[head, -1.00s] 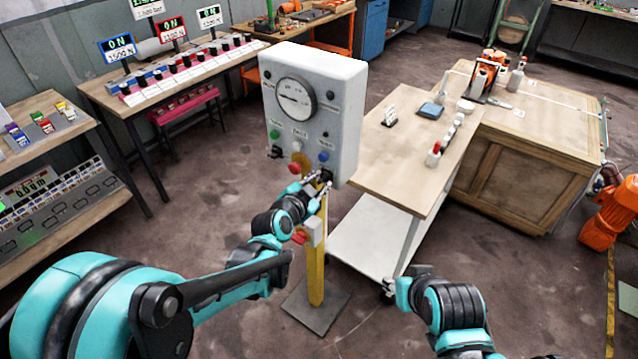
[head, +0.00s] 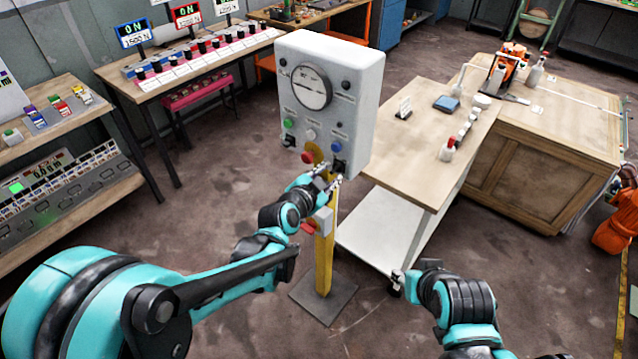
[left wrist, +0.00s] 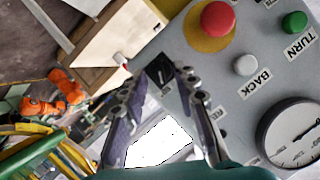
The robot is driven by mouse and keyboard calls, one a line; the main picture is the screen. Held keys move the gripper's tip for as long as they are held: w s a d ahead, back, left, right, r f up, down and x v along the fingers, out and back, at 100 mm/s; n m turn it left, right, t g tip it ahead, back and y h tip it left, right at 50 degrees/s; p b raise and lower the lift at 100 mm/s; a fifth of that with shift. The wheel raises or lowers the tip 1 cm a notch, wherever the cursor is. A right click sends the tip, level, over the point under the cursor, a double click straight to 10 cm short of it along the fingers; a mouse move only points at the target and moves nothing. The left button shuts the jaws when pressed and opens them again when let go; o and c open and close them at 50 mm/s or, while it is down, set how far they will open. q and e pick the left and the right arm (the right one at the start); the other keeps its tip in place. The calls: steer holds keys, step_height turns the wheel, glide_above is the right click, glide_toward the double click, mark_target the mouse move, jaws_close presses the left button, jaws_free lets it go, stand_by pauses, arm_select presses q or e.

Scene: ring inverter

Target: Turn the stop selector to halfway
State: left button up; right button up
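The grey control box (head: 355,90) stands on a yellow post. A black selector (head: 338,166) sits at the lower right of its front, and I take it for the stop selector; its label is too small to read. My left gripper (head: 330,178) is right in front of it. In the left wrist view the black selector (left wrist: 160,70) lies between the two fingertips of the left gripper (left wrist: 160,76), which stand apart on either side. I cannot tell whether they touch it. My right gripper (head: 398,279) is low at the right, away from the box; its fingers are unclear.
A red stop button (left wrist: 217,18) on a yellow disc is close to the selector. White, blue and green buttons and a round dial (head: 312,87) are on the same face. A wooden-topped table (head: 415,165) stands right of the box. Floor shows between post and left benches.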

arm_select(q)
steer(key=v, duration=1)
steer(key=shift+s, duration=0.2)
steer(key=shift+r, duration=0.1)
steer(key=s+a+f+n+g+y, duration=0.3)
steer(key=s+a+n, duration=0.2)
steer(key=s+a, duration=0.2)
steer(key=s+a+f+n+g+y, duration=0.2)
steer(key=s+a+n, duration=0.4)
steer(key=s, duration=0.4)
steer(key=shift+s+a+f+g+y, duration=0.4)
steer(key=shift+f+g, duration=0.1)
steer(key=shift+f, duration=0.1)
